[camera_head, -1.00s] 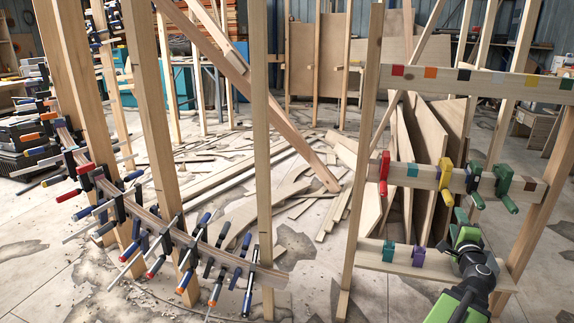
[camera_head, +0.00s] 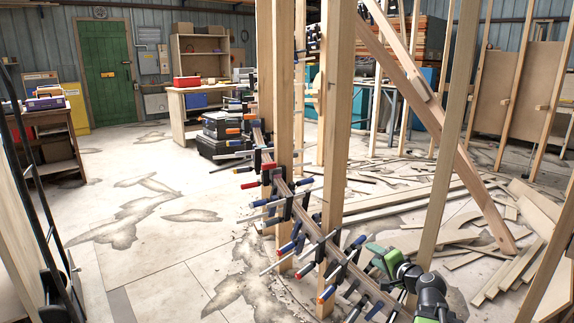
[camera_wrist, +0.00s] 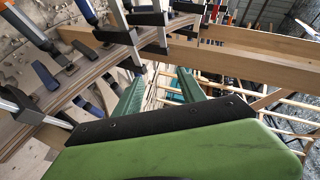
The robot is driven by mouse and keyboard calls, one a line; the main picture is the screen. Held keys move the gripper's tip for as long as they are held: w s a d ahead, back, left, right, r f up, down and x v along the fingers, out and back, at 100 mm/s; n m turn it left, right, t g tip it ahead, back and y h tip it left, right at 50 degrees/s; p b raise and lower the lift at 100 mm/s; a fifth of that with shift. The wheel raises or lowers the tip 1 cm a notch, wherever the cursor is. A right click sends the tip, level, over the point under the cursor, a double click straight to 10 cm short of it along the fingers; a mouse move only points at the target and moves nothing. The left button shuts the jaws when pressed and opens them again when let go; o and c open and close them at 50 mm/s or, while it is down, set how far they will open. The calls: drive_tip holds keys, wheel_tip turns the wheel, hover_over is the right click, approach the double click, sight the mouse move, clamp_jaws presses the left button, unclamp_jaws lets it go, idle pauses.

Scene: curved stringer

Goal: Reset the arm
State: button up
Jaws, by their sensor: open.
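My gripper (camera_head: 380,258) is at the lower right of the head view, at the end of my green and black arm, in front of the lower end of the curved stringer. In the wrist view its two green fingers (camera_wrist: 160,92) stand apart with nothing between them. The curved stringer (camera_head: 307,222) runs past upright wooden posts and carries several bar clamps (camera_head: 270,203) with red, blue and orange handles. The stringer (camera_wrist: 95,82) and several clamps are close beside my gripper on the left of the wrist view. I cannot tell whether they touch.
Upright posts (camera_head: 337,110) stand beside the stringer, close to my arm. Wood offcuts (camera_head: 460,235) litter the floor at right. A dark metal frame (camera_head: 45,215) stands at the left edge. The floor (camera_head: 150,210) at left is open, towards a green door (camera_head: 108,75).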

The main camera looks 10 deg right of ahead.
drive_tip(key=a+f+n+g+y, duration=0.1)
drive_tip(key=a+f+n+g, duration=0.1)
drive_tip(key=a, duration=0.6)
drive_tip(key=a+f+n+g+y, duration=0.1)
drive_tip(key=a+f+n+y, duration=0.15)
drive_tip(key=a, duration=0.45)
drive_tip(key=s+a+f+n+g+h, duration=0.1)
drive_tip(key=s+a+f+n+g, duration=0.3)
drive_tip(key=a, duration=0.3)
drive_tip(key=s+a+f+n+g+h, duration=0.1)
drive_tip(key=s+a+f+n+g, duration=0.3)
drive_tip(key=a, duration=0.3)
drive_tip(key=s+d+f+g+h, duration=0.3)
drive_tip(key=s+d+f+h, duration=0.1)
drive_tip(key=s+d, duration=0.4)
wheel_tip(320, 180, up, 38)
drive_tip(key=p, duration=3.8)
drive_tip(key=shift+s+d+m, duration=0.2)
drive_tip(key=shift+m, duration=0.15)
